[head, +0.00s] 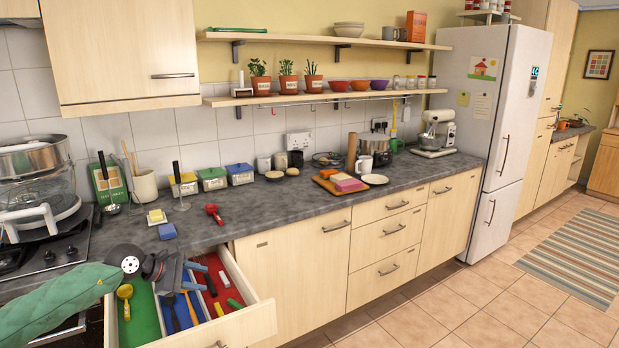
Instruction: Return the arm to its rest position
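My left arm comes in from the lower left in a green sleeve. No held object stands out. My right arm and gripper are not in view.
The drawer juts out, with green, blue and red compartments holding a yellow ladle (125,300) and several other utensils. A red scoop (214,213) and a blue sponge (167,231) lie on the counter (290,205).

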